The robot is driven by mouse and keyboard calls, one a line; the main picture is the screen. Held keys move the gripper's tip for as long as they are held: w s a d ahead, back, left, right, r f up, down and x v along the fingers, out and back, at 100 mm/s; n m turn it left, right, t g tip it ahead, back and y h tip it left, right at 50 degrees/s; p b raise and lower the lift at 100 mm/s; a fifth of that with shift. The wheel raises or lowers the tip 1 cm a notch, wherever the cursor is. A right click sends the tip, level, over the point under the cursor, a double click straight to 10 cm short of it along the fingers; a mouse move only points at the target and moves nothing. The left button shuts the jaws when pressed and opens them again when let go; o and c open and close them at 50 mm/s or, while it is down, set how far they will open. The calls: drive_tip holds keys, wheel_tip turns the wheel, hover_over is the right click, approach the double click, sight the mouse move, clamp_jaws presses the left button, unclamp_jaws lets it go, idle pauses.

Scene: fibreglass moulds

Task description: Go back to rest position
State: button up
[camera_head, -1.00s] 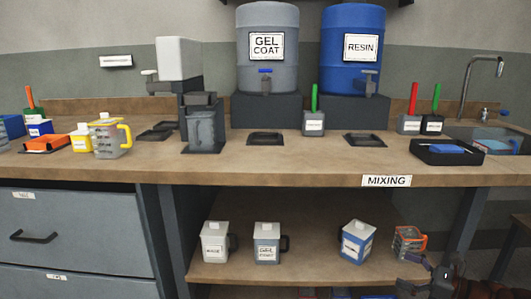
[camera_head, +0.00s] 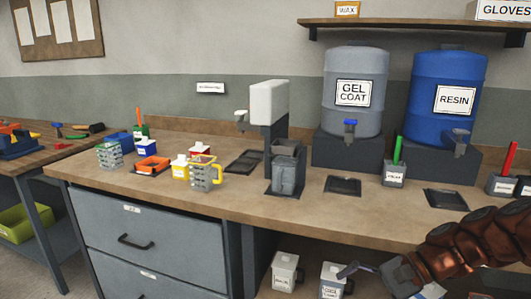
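My gripper (camera_head: 368,275) is at the lower right of the head view, at the end of my brown arm, in front of the bench's lower shelf. One grey finger points left, over the area of the lidded containers. The other finger is not clearly seen, so its opening cannot be told. I see nothing held in it. The two lidded containers, one white (camera_head: 284,272) and one labelled gel coat (camera_head: 333,282), stand on the lower shelf behind and beside the gripper.
The workbench (camera_head: 235,205) holds a grey gel coat barrel (camera_head: 355,118), a blue resin barrel (camera_head: 435,125), a dispenser (camera_head: 268,100), a measuring jug (camera_head: 204,175) and small containers. Drawers (camera_head: 155,245) are below. Another table (camera_head: 20,165) stands at left. A shelf (camera_head: 400,28) hangs above.

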drive_tip(key=s+a+r+n+g+h+p, duration=0.2)
drive_tip(key=s+a+r+n+h+p, duration=0.4)
drive_tip(key=s, duration=0.4)
drive_tip(key=s+d+r+n+h+p, duration=0.2)
drive_tip(key=s+d+r+p, duration=0.1)
drive_tip(key=s+p, duration=0.2)
drive_tip(key=s+d+r+n+h+p, duration=0.2)
drive_tip(key=s+d+r+h+p, duration=0.1)
drive_tip(key=s+p, duration=0.2)
drive_tip(key=shift+s+r, duration=0.4)
drive_tip(key=shift+s, duration=0.1)
